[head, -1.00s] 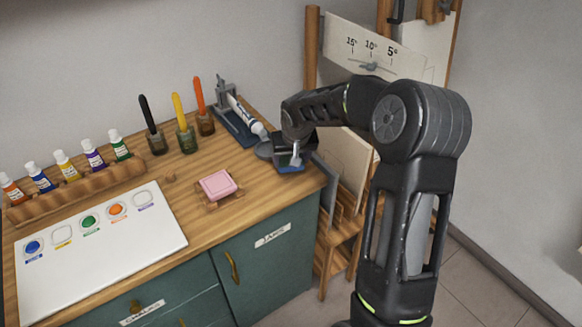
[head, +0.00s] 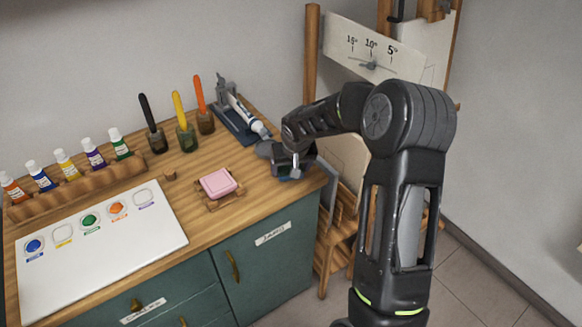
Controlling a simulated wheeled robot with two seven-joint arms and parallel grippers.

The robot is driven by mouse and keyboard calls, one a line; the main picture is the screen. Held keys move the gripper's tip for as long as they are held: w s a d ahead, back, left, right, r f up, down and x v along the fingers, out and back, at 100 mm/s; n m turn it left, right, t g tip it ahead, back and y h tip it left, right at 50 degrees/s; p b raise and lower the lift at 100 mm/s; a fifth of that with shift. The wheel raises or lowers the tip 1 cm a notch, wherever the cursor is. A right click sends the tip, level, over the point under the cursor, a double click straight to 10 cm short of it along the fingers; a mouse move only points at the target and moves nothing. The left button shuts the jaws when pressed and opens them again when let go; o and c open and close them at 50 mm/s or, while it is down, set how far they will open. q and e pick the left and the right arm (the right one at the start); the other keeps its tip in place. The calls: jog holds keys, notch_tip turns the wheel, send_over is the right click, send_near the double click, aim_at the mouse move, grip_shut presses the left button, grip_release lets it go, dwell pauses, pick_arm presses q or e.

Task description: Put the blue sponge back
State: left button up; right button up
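My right gripper (head: 293,170) is low over the right end of the wooden desk, pointing down close to the desktop. Its dark body and a grey finger show, but the gap between its fingers does not, so I cannot tell whether it is open or shut. The blue sponge is not clearly visible now; the gripper covers the spot where blue showed earlier. A pink sponge (head: 218,182) lies on a small wooden holder (head: 224,203) left of the gripper. My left gripper is not in view.
A blue stand with a white tube (head: 238,114) is just behind the gripper. Jars with coloured handles (head: 187,138) and a rack of paint bottles (head: 78,188) stand further left. A white palette board (head: 100,255) lies in front. An easel (head: 312,60) stands right of the desk.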

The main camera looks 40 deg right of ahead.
jog(key=shift+o, duration=0.8)
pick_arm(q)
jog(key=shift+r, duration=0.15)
pick_arm(e)
jog(key=shift+r, duration=0.15)
jog(key=shift+r, duration=0.2)
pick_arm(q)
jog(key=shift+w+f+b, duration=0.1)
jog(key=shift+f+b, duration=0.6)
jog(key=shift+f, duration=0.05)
pick_arm(e)
jog(key=v, duration=1.1)
jog(key=shift+s+r, duration=0.2)
jog(key=shift+r, duration=0.1)
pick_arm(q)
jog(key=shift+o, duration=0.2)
pick_arm(e)
jog(key=shift+a, duration=0.1)
